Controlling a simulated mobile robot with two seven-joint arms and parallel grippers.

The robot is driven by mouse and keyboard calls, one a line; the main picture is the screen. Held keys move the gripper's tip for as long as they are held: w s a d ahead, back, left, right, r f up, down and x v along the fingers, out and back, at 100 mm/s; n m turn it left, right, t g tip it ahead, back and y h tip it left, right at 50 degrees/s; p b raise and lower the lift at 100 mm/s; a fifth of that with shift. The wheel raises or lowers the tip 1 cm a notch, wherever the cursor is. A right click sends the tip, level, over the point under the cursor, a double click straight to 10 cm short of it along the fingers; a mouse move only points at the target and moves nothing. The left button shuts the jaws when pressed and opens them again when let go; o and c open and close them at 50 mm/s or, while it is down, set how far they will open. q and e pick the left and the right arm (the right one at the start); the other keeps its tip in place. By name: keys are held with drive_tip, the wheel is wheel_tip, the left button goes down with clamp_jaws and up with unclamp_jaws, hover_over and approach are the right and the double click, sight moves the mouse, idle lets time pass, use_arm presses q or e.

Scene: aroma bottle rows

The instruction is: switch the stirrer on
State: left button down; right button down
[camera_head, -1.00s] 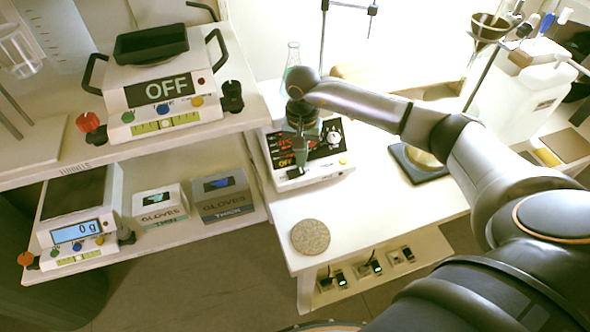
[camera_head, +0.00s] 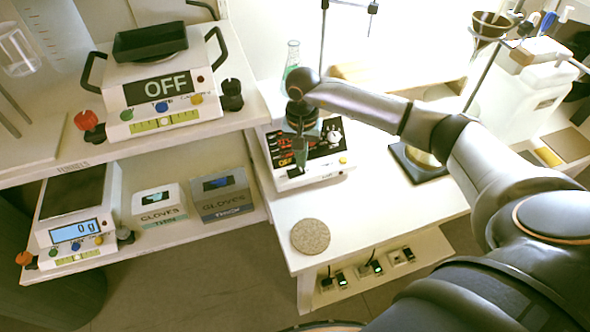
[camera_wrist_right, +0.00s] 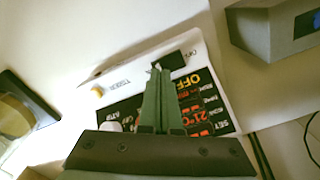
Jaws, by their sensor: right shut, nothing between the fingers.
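The stirrer (camera_head: 323,174) is a white box with a black front panel on the white bench, beside the shelf. Its display (camera_head: 285,161) reads OFF in orange. My right gripper (camera_head: 300,170) points down over its panel, fingers shut and empty. In the right wrist view the stirrer (camera_wrist_right: 205,58) shows upside down, with the OFF display beside the fingers. The fingertips (camera_wrist_right: 156,68) are close to a small dark switch (camera_wrist_right: 172,61) on the white front edge; I cannot tell whether they touch. My left gripper is not in view.
A glass flask (camera_head: 292,62) stands behind the stirrer, near a metal stand. A round cork mat (camera_head: 310,237) lies in front. The left shelf holds another device (camera_head: 162,88) reading OFF, a scale (camera_head: 75,233) and glove boxes (camera_head: 160,205). Sockets (camera_head: 340,279) sit below the bench edge.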

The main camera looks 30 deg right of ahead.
drive_tip(key=shift+f+b, duration=0.6)
drive_tip(key=shift+f, duration=0.15)
drive_tip(key=shift+r, duration=0.1)
drive_tip(key=shift+r+p, duration=2.15)
drive_tip(key=shift+r, duration=1.3)
